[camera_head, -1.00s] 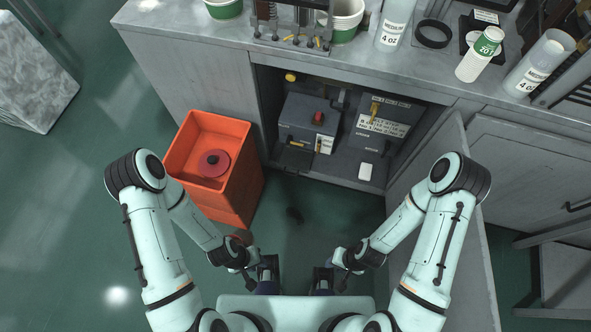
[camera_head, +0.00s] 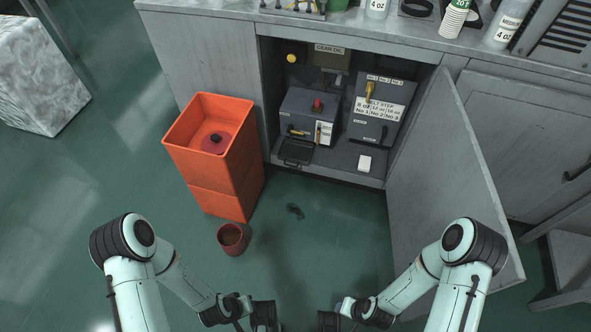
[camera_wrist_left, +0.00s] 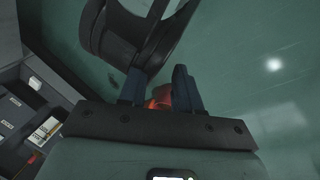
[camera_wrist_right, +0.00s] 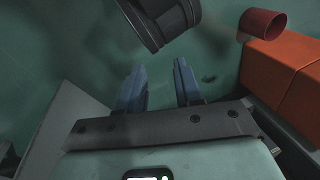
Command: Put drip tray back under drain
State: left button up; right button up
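A shallow dark tray (camera_head: 297,151), which looks like the drip tray, lies on the cabinet floor near its front edge. It is in front of a grey box (camera_head: 308,117) with a red knob. A small yellow fitting (camera_head: 297,132), possibly the drain, shows on that box just above the tray. My left gripper (camera_head: 266,316) and right gripper (camera_head: 329,319) are low in the head view, well short of the cabinet. The left wrist view shows the left fingers (camera_wrist_left: 160,88) apart and empty. The right wrist view shows the right fingers (camera_wrist_right: 159,88) apart and empty.
An orange bin (camera_head: 226,170) with a red lidded thing inside stands left of the cabinet. A reddish cup (camera_head: 233,238) and a small dark patch (camera_head: 294,211) are on the floor. The open cabinet door (camera_head: 450,180) juts out at right. A white item (camera_head: 365,163) lies inside.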

aim_at(300, 153)
jog(key=i+l+u, duration=0.1)
jog(key=i, duration=0.55)
jog(key=i+l+u, duration=0.15)
jog(key=i, duration=0.5)
